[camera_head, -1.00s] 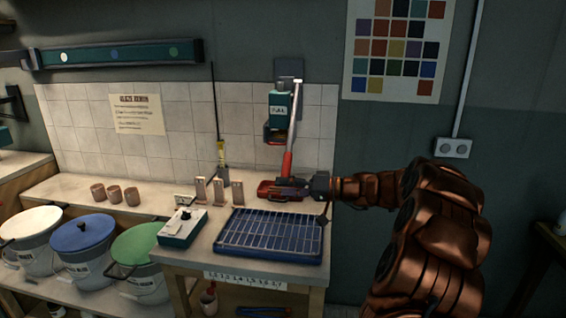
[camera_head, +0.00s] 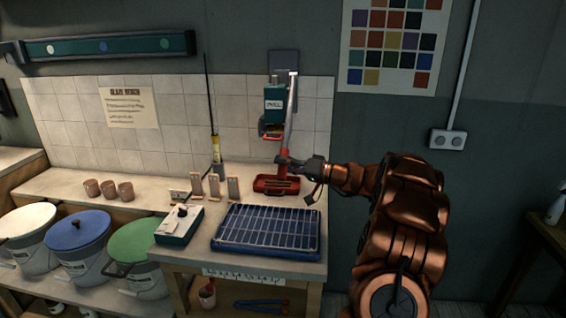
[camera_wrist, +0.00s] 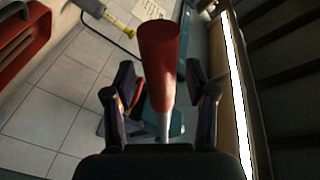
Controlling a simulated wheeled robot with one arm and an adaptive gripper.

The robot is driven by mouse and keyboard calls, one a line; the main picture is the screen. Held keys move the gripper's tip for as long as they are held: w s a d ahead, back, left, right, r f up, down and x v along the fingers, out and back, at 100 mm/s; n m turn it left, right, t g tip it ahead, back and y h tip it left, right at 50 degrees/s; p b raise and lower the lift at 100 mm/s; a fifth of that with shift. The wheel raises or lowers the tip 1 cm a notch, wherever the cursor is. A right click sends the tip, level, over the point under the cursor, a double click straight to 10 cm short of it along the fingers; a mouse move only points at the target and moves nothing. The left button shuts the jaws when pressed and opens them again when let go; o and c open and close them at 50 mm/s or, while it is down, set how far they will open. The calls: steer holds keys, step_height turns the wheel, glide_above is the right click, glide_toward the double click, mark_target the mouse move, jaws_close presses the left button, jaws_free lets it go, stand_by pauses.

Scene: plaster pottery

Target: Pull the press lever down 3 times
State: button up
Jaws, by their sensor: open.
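The press (camera_head: 276,100) is a teal wall unit above the bench. Its lever (camera_head: 288,122) has a pale metal rod hanging down and a red grip at its lower end. The red grip (camera_wrist: 159,62) also shows in the wrist view, standing between my two fingers with the metal rod (camera_wrist: 163,126) behind it. My gripper (camera_head: 284,162) is at the lower part of the red grip in the head view. In the wrist view my gripper (camera_wrist: 160,72) is open, with a visible gap between each finger and the grip.
A red tray (camera_head: 262,186) lies on the bench just below my gripper. A blue rack (camera_head: 222,243), a control box (camera_head: 170,236) and several small upright tiles stand in front and left. Lidded buckets (camera_head: 80,230) stand at the left.

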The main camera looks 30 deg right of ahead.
steer(key=shift+w+a, duration=0.15)
steer(key=shift+w, duration=0.05)
jaws_close()
stand_by(0.4)
